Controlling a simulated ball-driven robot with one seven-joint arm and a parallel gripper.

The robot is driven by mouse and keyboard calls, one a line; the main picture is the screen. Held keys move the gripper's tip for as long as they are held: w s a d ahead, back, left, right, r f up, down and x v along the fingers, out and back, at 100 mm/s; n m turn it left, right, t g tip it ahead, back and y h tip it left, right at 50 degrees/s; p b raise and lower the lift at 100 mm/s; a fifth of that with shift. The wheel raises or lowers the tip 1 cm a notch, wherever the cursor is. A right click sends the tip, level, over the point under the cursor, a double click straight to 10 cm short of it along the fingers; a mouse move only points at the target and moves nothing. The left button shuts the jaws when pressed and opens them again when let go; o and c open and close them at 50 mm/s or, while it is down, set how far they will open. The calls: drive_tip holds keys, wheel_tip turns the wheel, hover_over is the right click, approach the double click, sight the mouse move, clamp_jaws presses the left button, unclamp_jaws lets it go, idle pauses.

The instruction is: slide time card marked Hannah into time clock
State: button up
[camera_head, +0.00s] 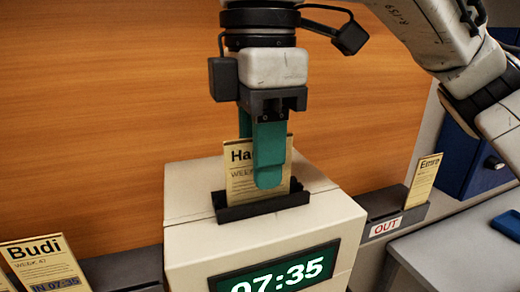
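The cream time clock (190,193) stands in the middle, its green display reading 07:35. A dark slot holder sits on its top. A tan time card (238,178) stands upright with its lower edge at or in that slot; how deep it sits is hidden. Its visible letters read "Ha", and the rest of the name is covered by my gripper's near finger. My gripper (267,160) points down over the clock, with its green fingers on either side of the card, shut on it.
A card marked Budi (45,262) stands in a rack at the lower left. A card marked Emre (425,178) stands in the rack with the OUT label (385,227) at right. A blue box (470,160) is behind. An orange wooden panel backs the clock.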

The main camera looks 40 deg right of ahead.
wheel_tip(320, 180, up, 11)
drive_tip(key=shift+f, duration=0.15)
idle(0.4)
idle(0.5)
